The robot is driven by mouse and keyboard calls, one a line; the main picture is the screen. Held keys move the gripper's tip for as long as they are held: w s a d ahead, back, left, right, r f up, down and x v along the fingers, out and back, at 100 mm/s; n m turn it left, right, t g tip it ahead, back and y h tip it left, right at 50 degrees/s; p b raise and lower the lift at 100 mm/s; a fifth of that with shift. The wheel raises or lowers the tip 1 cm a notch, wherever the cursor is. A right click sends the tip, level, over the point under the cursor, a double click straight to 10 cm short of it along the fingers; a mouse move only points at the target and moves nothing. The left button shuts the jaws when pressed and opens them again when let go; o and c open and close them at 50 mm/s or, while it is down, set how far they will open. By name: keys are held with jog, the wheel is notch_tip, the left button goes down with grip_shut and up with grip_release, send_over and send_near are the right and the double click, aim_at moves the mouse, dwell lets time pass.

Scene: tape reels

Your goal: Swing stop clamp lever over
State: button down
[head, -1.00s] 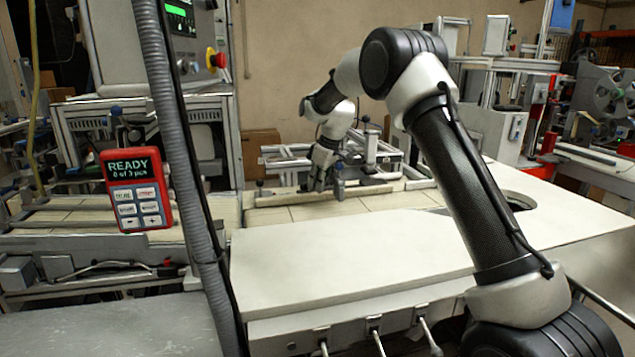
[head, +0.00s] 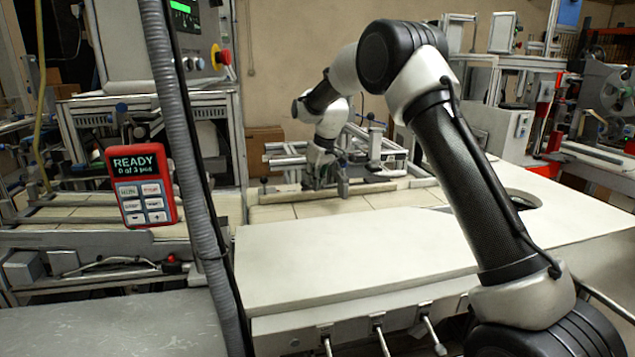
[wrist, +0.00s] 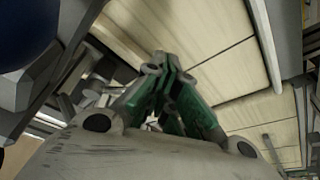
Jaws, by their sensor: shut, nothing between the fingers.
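My gripper (head: 314,183) is low over the cream work surface at the back, beside the metal frame. In the wrist view its green-padded fingers (wrist: 168,66) meet at the tips, with nothing visible between them. A grey upright block (head: 343,184) stands just right of the gripper in the head view; I cannot tell whether they touch. The stop clamp lever is not clearly made out in either view. A dark blue rounded shape (wrist: 22,30) fills the upper left corner of the wrist view, close to the camera; I cannot tell what it belongs to.
A metal frame (head: 394,157) stands behind and right of the gripper. The white panel (head: 345,255) in front is clear. A red handheld panel (head: 141,185) reading READY hangs at left beside a grey hose (head: 180,150).

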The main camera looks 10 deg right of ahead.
jog(key=shift+w+a, duration=0.35)
jog(key=shift+a, duration=0.45)
jog(key=shift+w+a, duration=0.3)
jog(key=shift+a, duration=0.5)
